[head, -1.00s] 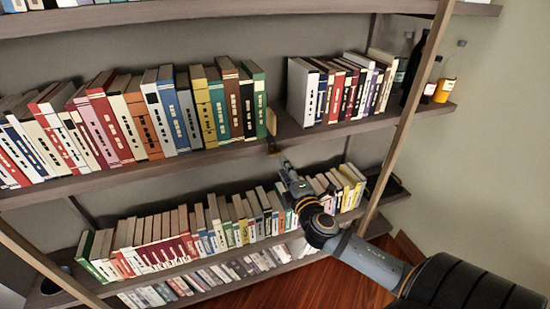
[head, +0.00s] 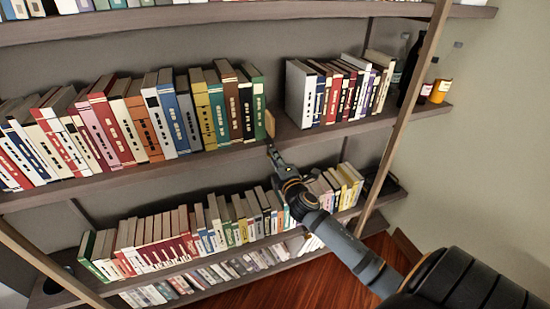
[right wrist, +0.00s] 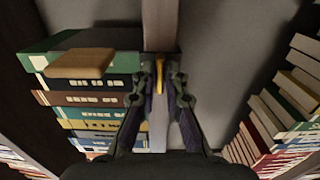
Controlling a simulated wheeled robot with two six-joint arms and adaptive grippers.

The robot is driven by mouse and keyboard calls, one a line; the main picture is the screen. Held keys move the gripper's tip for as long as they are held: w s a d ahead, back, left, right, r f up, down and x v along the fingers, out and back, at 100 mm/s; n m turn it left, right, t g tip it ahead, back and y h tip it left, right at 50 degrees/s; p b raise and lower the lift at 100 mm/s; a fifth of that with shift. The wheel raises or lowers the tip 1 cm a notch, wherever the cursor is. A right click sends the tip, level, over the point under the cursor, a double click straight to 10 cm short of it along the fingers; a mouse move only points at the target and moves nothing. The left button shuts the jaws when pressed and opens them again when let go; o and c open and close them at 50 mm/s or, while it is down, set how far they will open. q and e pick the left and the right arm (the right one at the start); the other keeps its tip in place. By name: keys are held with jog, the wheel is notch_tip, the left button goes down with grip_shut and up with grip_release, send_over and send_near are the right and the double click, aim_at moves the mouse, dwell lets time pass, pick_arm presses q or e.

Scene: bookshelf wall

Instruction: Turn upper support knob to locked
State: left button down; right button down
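The upper support knob (right wrist: 159,75) shows in the right wrist view as a small, narrow golden piece at the shelf's front edge. My right gripper (right wrist: 161,72) has its fingers on either side of it, with some gap visible, so it looks open around the knob. I cannot tell whether a finger touches it. In the head view my right gripper (head: 270,148) reaches up to the front edge of the upper book shelf (head: 225,153), below a wooden block, and covers the knob. The knob's exact angle is unclear. My left gripper is not in view.
The wooden block (head: 270,123) stands beside the green book (head: 258,100) at the end of the left book row. More books (head: 330,95) stand to the right past a gap. Bottles (head: 438,90) stand at the right end. A lower shelf holds further books (head: 240,215).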

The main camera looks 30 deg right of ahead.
jog(key=shift+f+m, duration=0.1)
jog(key=shift+m, duration=0.2)
jog(key=m+b, duration=0.4)
jog(key=m, duration=0.6)
jog(key=shift+b, duration=0.4)
jog(key=shift+m, duration=0.3)
jog(key=c, duration=1.4)
grip_release()
jog(key=shift+c, duration=0.2)
jog(key=v, duration=1.2)
